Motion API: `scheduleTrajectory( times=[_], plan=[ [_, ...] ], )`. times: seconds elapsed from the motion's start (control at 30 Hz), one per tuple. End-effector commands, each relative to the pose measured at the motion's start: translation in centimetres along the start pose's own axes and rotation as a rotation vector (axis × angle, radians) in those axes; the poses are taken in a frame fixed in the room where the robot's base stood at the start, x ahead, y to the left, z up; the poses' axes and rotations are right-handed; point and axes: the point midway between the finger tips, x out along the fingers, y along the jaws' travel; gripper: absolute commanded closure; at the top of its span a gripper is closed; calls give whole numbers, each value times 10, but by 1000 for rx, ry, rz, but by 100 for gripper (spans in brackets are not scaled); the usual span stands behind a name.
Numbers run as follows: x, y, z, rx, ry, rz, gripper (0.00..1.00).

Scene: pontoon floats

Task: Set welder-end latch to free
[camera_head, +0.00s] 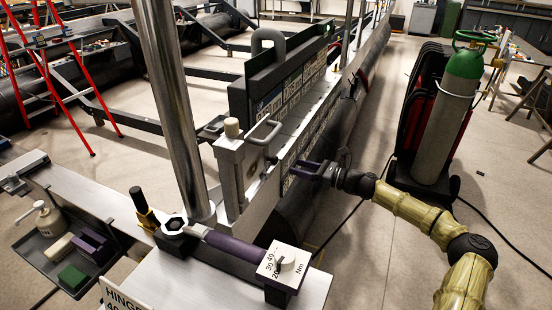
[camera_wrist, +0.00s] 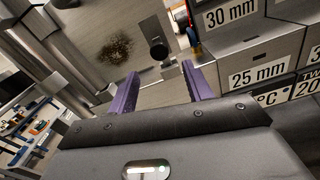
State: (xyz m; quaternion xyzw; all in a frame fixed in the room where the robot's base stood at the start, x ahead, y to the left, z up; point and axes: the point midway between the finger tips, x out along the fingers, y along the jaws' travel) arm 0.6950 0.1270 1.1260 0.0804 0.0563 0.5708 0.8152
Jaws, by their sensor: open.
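A grey metal end plate (camera_head: 232,175) stands upright in the middle of the head view, with a pale knob on top and a bent metal handle (camera_head: 266,133). A small dark knob (camera_head: 272,160) sits on its side, and what looks like the same knob (camera_wrist: 159,51) shows in the wrist view, beside a brown stain on the plate. I cannot tell for sure which part is the welder-end latch, nor its setting. My gripper (camera_head: 302,168) is open and empty, to the right of the plate. In the wrist view its purple fingers (camera_wrist: 160,80) point toward the knob, apart from it.
A rack of labelled blocks (camera_head: 305,85) runs back from the plate; its labels (camera_wrist: 258,72) are close at the right in the wrist view. A torque wrench (camera_head: 240,247) lies in front. A gas cylinder (camera_head: 445,115) stands at right. A tray (camera_head: 50,250) hangs at left.

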Motion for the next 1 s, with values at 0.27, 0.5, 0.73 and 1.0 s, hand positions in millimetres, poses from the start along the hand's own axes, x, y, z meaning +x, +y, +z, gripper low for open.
scheduleTrajectory(
  times=[0.27, 0.5, 0.73, 1.0],
  plan=[
    [51, 1, 2, 2, -1, 2, 50],
    [84, 1, 2, 1, -1, 1, 50],
    [90, 0, 0, 0, 0, -1, 50],
    [89, 0, 0, 0, 0, -1, 75]
  ],
)
